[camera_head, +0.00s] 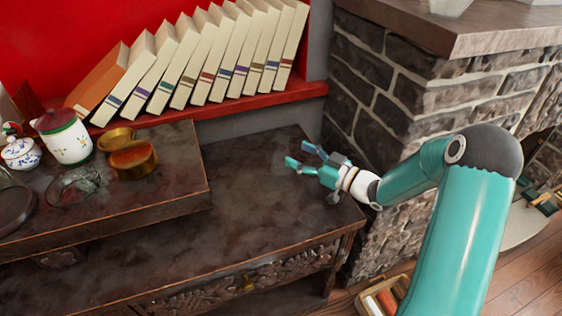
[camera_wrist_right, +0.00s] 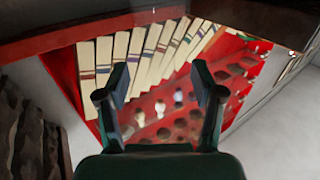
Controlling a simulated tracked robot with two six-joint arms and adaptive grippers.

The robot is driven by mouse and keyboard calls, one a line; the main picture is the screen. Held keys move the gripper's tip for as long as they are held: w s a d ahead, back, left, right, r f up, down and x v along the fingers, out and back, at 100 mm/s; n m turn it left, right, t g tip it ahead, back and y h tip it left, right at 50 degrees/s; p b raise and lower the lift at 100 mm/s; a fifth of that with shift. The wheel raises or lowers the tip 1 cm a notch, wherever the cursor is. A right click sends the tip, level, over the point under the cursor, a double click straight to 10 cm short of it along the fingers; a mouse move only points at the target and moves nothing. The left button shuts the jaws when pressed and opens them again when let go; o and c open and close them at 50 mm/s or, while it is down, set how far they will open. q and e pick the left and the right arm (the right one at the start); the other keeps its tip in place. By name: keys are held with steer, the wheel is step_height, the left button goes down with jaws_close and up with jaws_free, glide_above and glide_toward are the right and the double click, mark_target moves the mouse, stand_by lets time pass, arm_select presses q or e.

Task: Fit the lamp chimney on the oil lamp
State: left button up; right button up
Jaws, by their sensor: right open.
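I cannot make out an oil lamp or a lamp chimney for certain in either view. My right gripper (camera_head: 300,155) is open and empty above the right part of the dark cabinet top (camera_head: 265,200). Its two spread fingers also show in the wrist view (camera_wrist_right: 160,80), with nothing between them. My left gripper is not in view.
A raised dark platform (camera_head: 185,195) on the left holds a white and green pot (camera_head: 67,142), a small flowered jar (camera_head: 21,153), a brass vessel (camera_head: 133,160) and a glassy dish (camera_head: 75,187). Leaning books (camera_head: 200,60) stand behind. A stone fireplace (camera_head: 410,75) rises right.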

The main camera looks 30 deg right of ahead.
mark_target(281, 145)
steer(key=shift+p+x, duration=0.3)
steer(key=shift+x, duration=2.85)
steer(key=shift+s+a, duration=0.1)
steer(key=c, duration=1.2)
steer(key=shift+r, duration=0.1)
jaws_close()
steer(key=shift+r, duration=0.15)
